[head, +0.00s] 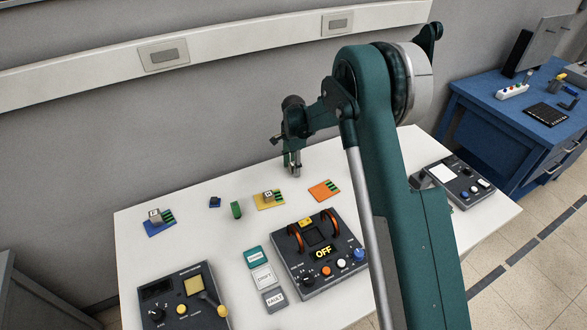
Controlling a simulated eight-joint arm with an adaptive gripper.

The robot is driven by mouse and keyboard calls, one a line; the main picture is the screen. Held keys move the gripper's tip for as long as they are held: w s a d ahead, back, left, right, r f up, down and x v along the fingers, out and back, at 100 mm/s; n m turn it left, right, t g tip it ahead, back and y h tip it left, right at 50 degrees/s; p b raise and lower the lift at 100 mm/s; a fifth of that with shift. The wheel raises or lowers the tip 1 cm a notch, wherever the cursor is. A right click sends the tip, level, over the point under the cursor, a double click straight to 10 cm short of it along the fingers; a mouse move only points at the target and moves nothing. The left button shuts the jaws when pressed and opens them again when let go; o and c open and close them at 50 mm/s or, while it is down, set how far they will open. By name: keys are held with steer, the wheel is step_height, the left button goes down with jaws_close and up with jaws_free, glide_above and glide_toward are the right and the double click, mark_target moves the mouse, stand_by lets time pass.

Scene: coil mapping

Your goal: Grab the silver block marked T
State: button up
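My gripper (292,168) points down above the back of the white table, behind the orange board. It is small here, and I cannot tell whether its fingers are open or shut, or whether a silver block is between them. One silver block (154,215) sits on the blue board (162,229) at the left. Another silver block (268,195) sits on the yellow board (272,205) near the middle. Their marks are too small to read, so I cannot tell which is marked T. The orange board (323,191) shows no silver block on it.
A small dark blue block (215,202) and a green block (236,210) stand between the boards. In front are a control box reading OFF (321,253), label plates (264,278) and a panel with a lever (182,303). Another panel (459,181) is at the right.

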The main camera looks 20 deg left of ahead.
mark_target(293, 164)
stand_by(0.4)
steer(key=c, duration=1)
steer(key=shift+c, duration=0.2)
steer(key=shift+r, duration=0.2)
steer(key=shift+r+p, duration=0.35)
steer(key=shift+r, duration=4.5)
